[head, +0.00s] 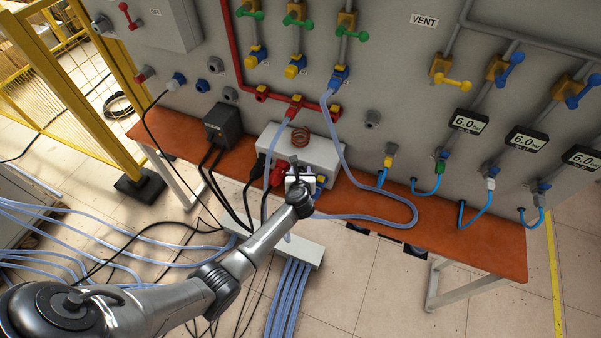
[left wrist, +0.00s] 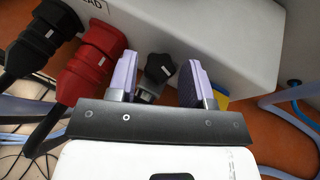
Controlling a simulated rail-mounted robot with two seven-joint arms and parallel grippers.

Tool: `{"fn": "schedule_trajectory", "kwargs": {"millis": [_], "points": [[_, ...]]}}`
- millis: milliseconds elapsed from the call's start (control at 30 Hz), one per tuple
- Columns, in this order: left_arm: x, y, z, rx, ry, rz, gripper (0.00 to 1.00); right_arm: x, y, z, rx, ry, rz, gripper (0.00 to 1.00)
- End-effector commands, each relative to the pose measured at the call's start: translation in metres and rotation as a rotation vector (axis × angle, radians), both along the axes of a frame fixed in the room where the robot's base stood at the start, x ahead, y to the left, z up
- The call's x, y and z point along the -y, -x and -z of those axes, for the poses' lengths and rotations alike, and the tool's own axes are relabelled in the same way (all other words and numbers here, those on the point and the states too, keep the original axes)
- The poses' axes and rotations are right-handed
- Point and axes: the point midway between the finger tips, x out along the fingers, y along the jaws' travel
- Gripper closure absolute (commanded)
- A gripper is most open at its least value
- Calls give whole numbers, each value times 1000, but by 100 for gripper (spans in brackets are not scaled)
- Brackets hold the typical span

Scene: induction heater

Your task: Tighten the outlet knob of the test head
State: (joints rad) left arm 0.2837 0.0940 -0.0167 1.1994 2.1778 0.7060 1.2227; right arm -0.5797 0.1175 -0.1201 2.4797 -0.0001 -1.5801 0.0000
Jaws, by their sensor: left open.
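The test head (head: 318,148) is a pale grey box with a copper coil (head: 299,137) on top, standing on the orange bench. In the left wrist view its front face (left wrist: 225,35) fills the upper part. A black lobed knob (left wrist: 160,67) on a metal fitting shows between my fingers; the frames do not show whether it is the outlet knob. My left gripper (head: 300,179) is at the box's front. In the left wrist view the gripper (left wrist: 160,72) is open, its purple-grey fingers on either side of the knob with visible gaps. My right gripper is out of view.
A red plug (left wrist: 90,65) and a black plug (left wrist: 42,42) with thick cables sit close left of the fingers. A blue-and-yellow fitting (left wrist: 221,98) is close right. A pale blue hose (head: 375,217) loops over the bench (head: 460,248). A black box (head: 222,124) stands left.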

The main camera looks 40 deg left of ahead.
Motion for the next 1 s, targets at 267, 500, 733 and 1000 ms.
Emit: {"fn": "schedule_trajectory", "kwargs": {"millis": [267,500,733,1000], "points": [[-1,-1,0,2,0,1,54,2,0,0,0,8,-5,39],[-1,-1,0,1,1,1,73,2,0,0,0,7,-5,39],[-1,-1,0,0,1,2,88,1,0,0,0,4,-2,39],[-2,1,-3,-2,1,76,88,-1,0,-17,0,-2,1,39]]}}
